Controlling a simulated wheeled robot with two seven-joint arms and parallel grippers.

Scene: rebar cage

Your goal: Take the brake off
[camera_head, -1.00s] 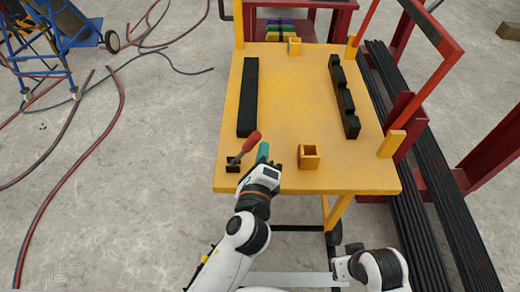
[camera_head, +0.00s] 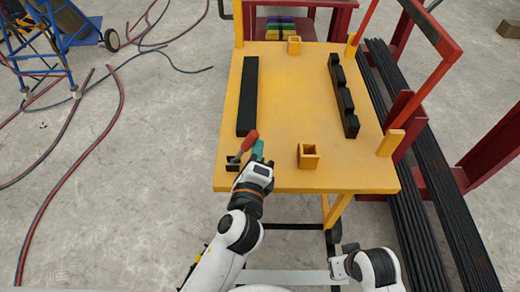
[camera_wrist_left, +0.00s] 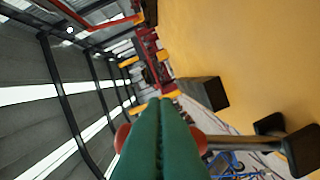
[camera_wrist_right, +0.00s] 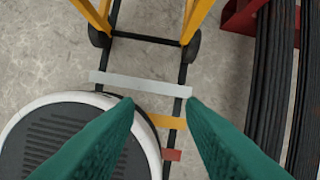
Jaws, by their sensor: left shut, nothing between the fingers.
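The brake lever, with a red handle (camera_head: 249,140) and a dark bracket (camera_head: 233,162), stands on the front left corner of the yellow cart top (camera_head: 285,120). Its handle leans up to the right. My left gripper (camera_head: 257,151), with green fingers, is shut and empty just right of the handle. In the left wrist view the shut fingers (camera_wrist_left: 160,125) cover the middle of the red handle (camera_wrist_left: 200,141), which shows on both sides of them; I cannot tell if they touch. My right gripper (camera_wrist_right: 160,101) is open and empty, low in front of the cart.
A long black bar (camera_head: 247,95) and a notched black bar (camera_head: 344,97) lie on the cart top. A small yellow square socket (camera_head: 308,156) stands near its front edge. Rebar bundles (camera_head: 415,225) and red stands are to the right. Hoses (camera_head: 95,135) lie on the floor at left.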

